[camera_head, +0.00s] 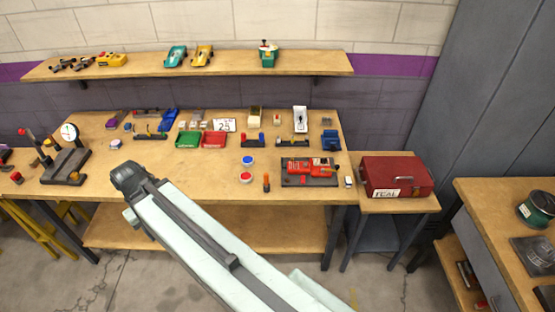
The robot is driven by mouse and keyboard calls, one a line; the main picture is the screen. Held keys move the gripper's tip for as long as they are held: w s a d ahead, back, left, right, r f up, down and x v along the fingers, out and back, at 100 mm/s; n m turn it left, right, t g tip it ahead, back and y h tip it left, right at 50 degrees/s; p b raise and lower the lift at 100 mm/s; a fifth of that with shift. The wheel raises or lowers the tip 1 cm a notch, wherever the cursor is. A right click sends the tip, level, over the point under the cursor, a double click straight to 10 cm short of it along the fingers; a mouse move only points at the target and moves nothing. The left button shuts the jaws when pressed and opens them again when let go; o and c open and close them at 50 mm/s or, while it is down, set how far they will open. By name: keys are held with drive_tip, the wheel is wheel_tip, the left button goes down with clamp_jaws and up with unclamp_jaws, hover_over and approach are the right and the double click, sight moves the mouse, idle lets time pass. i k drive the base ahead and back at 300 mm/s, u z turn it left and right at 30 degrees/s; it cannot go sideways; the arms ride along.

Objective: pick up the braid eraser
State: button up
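I cannot pick out the braid eraser for certain. A small white block with a dark part (348,181) lies at the right end of the workbench, just right of the red machine, and may be it. Another small red-and-white piece (277,118) lies farther back on the bench. Both are too small to tell. My pale arm reaches in from the lower right and ends in a dark joint over the bench's front left. My gripper's fingers do not show. Nothing visible touches the small white block.
The workbench (215,183) holds a red machine on a dark base (309,170), green (188,140) and red (214,139) trays, blue and red round pots, and a dial gauge stand (68,155). A red toolbox (396,176) stands to the right. A shelf (140,66) with cars hangs above.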

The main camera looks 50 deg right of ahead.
sight(348, 180)
drive_tip(key=z, duration=0.1)
drive_tip(key=k, duration=1.35)
drive_tip(key=z, duration=0.4)
drive_tip(key=i, duration=1.05)
drive_tip(key=u, duration=0.05)
